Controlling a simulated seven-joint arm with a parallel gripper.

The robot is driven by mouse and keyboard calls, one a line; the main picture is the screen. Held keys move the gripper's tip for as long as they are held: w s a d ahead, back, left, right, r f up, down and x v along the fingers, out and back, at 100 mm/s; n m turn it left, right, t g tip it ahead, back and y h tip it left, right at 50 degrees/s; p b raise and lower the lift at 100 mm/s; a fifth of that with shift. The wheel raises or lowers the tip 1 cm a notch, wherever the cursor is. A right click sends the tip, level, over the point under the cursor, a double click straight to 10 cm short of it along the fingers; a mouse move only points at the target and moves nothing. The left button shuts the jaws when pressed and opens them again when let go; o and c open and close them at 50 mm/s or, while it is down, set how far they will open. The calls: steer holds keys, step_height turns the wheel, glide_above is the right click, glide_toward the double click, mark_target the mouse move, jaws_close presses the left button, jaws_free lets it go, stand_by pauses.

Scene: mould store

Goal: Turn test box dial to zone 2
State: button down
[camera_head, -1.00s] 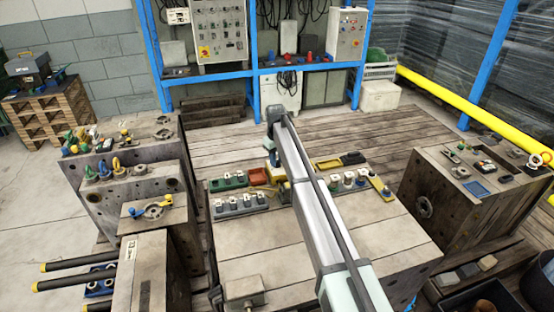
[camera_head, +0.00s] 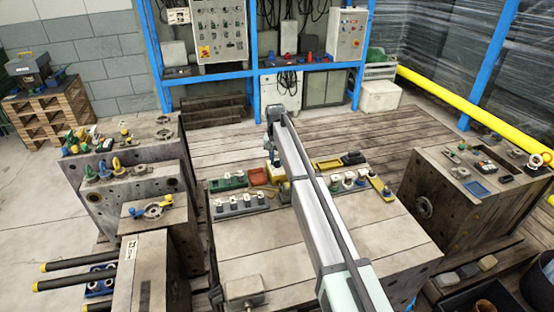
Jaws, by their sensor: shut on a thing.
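My arm reaches from the bottom right over the wooden-looking mould block (camera_head: 310,240) in the middle. My gripper (camera_head: 274,162) is small at the far end of the arm, at the block's back edge. It is shut on what appears to be the test box dial, but the fingers and arm hide the dial and its zone marks. I cannot read the dial's setting. A yellow item (camera_head: 271,187) lies just below the gripper in the picture.
A row of grey connectors (camera_head: 240,202) and a green tray (camera_head: 233,181) lie left of the arm. White-topped parts (camera_head: 350,181) and a yellow tray (camera_head: 327,163) lie right of it. Mould blocks flank both sides. The front of the middle block is mostly bare.

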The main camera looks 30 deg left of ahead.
mark_target(276, 162)
stand_by(0.3)
steer(key=c, duration=0.8)
jaws_free()
steer(key=shift+c, duration=0.2)
step_height(276, 162, up, 14)
steer(key=shift+a, duration=0.2)
